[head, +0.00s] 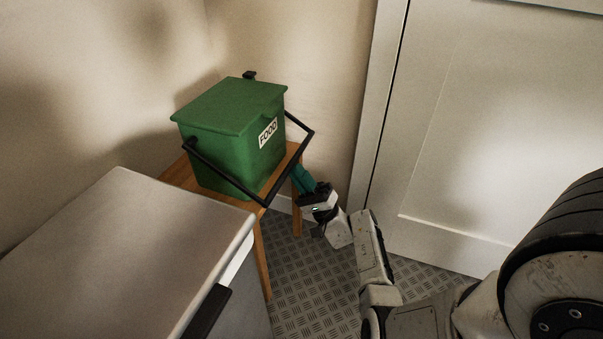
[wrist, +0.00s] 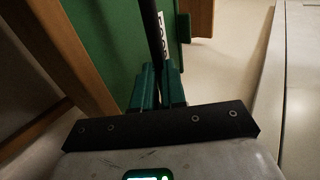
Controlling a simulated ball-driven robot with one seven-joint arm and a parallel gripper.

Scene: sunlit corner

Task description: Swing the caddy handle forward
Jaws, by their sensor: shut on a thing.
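The green food caddy (head: 230,155) stands on a small wooden stool in the corner, with its lid closed and a FOOD label on its side. Its black handle (head: 278,185) sticks out from the caddy toward the front, its bar beyond the caddy's front edge. My gripper (head: 298,173), with teal fingers, is at the bar on the right. In the wrist view the fingers of my gripper (wrist: 158,78) are on both sides of the black handle (wrist: 153,30), shut on it. The caddy's green wall (wrist: 110,40) is behind.
The wooden stool (head: 262,255) has thin legs on a patterned metal floor. A grey-topped cabinet (head: 120,235) is close at the front left. A pale panelled door (head: 480,130) stands at the right. Walls close in behind the caddy. Open floor lies between stool and door.

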